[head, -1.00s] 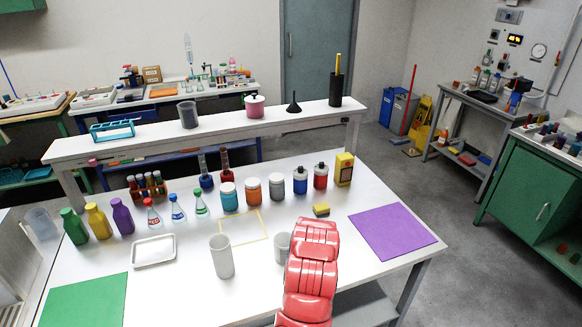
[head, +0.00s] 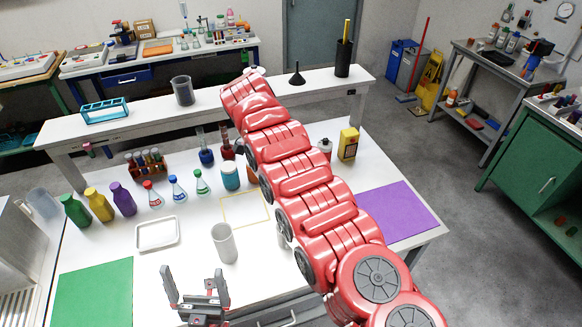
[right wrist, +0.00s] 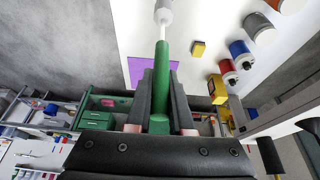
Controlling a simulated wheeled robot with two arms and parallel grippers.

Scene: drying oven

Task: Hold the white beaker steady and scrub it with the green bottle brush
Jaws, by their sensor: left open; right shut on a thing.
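The white beaker (head: 224,243) stands upright on the white table, left of my right arm in the head view. My left gripper (head: 197,285) is open and empty, in front of the beaker and apart from it, at the bottom of the head view. My right gripper (right wrist: 160,80) is shut on the green handle of the bottle brush (right wrist: 160,60) in the right wrist view. The brush's pale head (right wrist: 163,12) points away from the fingers and is partly cut off at the top edge. My right arm hides this gripper in the head view.
A white tray (head: 157,248) and a green mat (head: 95,293) lie left of the beaker. An empty yellow outline (head: 222,221) is behind it. Bottles and flasks, including a purple bottle (head: 123,199), line the back. A purple mat (head: 408,212) lies at right.

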